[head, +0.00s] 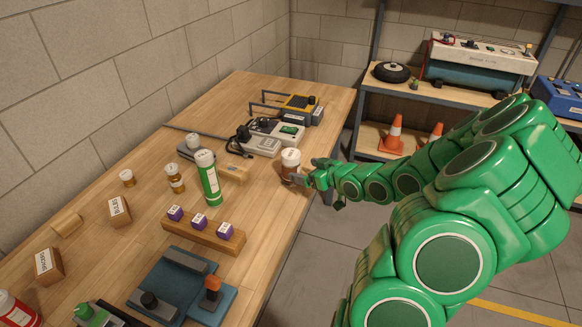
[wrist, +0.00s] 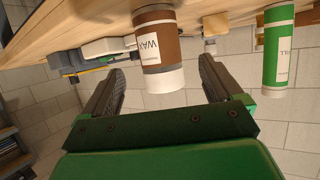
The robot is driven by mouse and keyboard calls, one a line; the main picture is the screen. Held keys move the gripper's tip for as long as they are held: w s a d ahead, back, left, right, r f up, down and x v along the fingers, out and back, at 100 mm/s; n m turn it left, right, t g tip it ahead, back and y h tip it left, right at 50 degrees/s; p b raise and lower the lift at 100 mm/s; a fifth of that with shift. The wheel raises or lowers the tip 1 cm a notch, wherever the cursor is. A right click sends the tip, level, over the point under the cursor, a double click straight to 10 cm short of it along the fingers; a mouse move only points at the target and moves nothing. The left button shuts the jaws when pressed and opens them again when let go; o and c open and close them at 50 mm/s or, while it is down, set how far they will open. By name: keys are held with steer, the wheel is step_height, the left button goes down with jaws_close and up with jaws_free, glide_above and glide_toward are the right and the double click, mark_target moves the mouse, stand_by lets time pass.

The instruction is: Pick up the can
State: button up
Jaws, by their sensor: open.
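A brown can (head: 289,171) with a white lid stands upright near the right edge of the wooden workbench. In the wrist view, which looks upside down, the brown can (wrist: 156,45) shows a pale label reading "WAX". My gripper (head: 304,177) is at the can's right side in the head view. In the wrist view my gripper (wrist: 160,68) is open, with the can in the space between its two dark fingers. I see a gap on both sides, and nothing is gripped. A green can (head: 209,182) with a white lid stands upright further left; it also shows in the wrist view (wrist: 279,48).
Grey and yellow devices (head: 262,137) with cables stand behind. A wooden rack (head: 203,233) with purple-and-white blocks and a blue fixture (head: 180,284) are nearer. The bench edge and open floor lie to the right.

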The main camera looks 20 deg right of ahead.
mark_target(297, 166)
steer(key=shift+x, duration=1.2)
steer(key=shift+w+a+f, duration=0.1)
steer(key=shift+w+a, duration=0.15)
steer(key=shift+w, duration=0.45)
steer(key=shift+w+a+f, duration=0.1)
steer(key=shift+w+a, duration=0.15)
steer(key=shift+w, duration=0.4)
steer(key=shift+x, duration=1.15)
steer(key=c, duration=1.3)
steer(key=shift+o, duration=0.2)
